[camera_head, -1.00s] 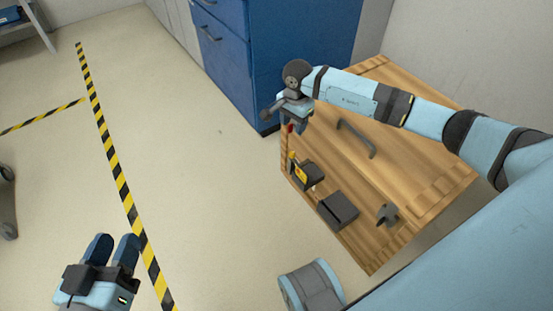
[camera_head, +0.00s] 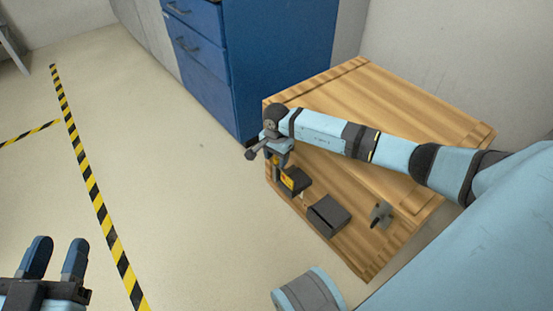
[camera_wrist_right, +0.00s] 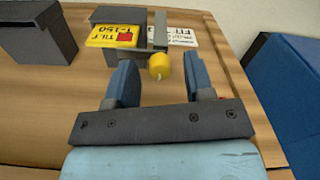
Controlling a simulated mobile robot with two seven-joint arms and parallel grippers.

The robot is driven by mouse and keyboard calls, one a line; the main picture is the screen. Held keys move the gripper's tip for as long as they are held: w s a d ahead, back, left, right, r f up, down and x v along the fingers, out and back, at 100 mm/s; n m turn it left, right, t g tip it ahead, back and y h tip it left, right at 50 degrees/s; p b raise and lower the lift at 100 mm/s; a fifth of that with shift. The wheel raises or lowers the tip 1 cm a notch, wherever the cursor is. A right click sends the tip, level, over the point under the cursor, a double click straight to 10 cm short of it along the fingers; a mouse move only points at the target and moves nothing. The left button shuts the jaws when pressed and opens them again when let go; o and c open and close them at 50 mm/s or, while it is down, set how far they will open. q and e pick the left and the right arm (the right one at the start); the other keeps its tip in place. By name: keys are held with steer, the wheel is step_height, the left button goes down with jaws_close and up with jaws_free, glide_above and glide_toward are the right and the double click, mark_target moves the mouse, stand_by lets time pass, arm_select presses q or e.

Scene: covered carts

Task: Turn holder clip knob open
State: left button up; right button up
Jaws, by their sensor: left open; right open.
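A yellow knob (camera_wrist_right: 160,67) sits at the lower end of a grey clip bar (camera_wrist_right: 160,28) on a dark holder. Beside the bar are a yellow label (camera_wrist_right: 108,34) with a red square and a white label (camera_wrist_right: 184,37). The holder (camera_head: 297,181) also shows in the head view on the wooden cart; its knob is hard to make out there. My right gripper (camera_head: 280,158) is open. In the right wrist view its fingers (camera_wrist_right: 158,78) stand either side of the knob, with gaps visible. My left gripper (camera_head: 55,257) is open and empty above the floor.
A dark open box (camera_head: 329,214) and a grey bracket (camera_head: 381,214) are on the wooden cart (camera_head: 440,145) near the holder. A blue cabinet (camera_head: 270,50) stands close behind my right gripper. The floor at the left is clear, with striped tape (camera_head: 92,185).

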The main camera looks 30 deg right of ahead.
steer(key=shift+c, duration=0.2)
jaws_close()
